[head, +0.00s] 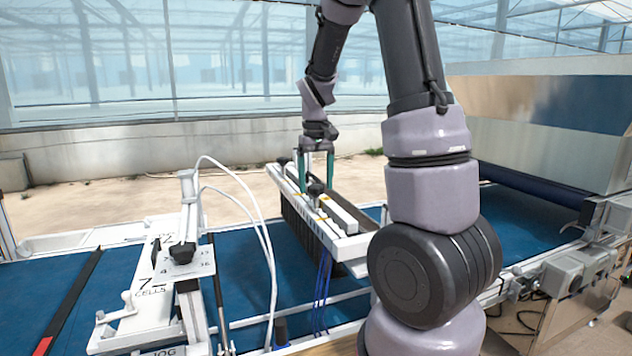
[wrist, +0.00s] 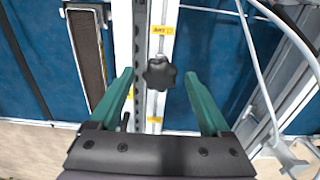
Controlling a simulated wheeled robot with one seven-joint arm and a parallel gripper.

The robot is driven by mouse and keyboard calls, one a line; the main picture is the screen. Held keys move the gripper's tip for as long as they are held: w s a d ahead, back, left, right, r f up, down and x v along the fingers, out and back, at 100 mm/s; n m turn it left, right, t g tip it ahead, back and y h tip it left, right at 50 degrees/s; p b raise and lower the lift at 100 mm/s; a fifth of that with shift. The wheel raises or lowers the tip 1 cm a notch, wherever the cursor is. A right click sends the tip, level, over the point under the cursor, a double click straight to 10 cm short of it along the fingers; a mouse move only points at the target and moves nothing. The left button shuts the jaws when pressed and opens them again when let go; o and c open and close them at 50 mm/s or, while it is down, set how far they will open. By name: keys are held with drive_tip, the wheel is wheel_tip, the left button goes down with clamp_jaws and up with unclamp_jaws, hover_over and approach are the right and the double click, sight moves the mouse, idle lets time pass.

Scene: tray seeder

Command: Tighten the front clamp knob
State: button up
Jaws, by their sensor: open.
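In the wrist view the same knob (wrist: 160,73) is beside a yellow label on a pale rail. My gripper (head: 316,183) points down over the bar with its green fingers apart. In the wrist view my gripper (wrist: 159,76) has one fingertip on each side of the knob, with a gap on both sides. How far the tips are above or around the knob is hard to tell. A second dark knob (head: 284,161) is at the bar's far end.
A white bracket with a number plate (head: 185,262) and its own black knob stands at left. White hoses (head: 262,225) loop between it and the bar. Blue tubes (head: 322,290) hang below the bar. The blue belt (head: 245,265) runs underneath.

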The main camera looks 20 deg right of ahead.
clamp_jaws()
drive_tip(key=shift+m, duration=0.3)
drive_tip(key=m, duration=0.3)
drive_tip(key=shift+m, duration=0.3)
drive_tip(key=m, duration=0.4)
drive_tip(key=shift+m, duration=0.3)
drive_tip(key=m, duration=0.4)
drive_tip(key=shift+m, duration=2.5)
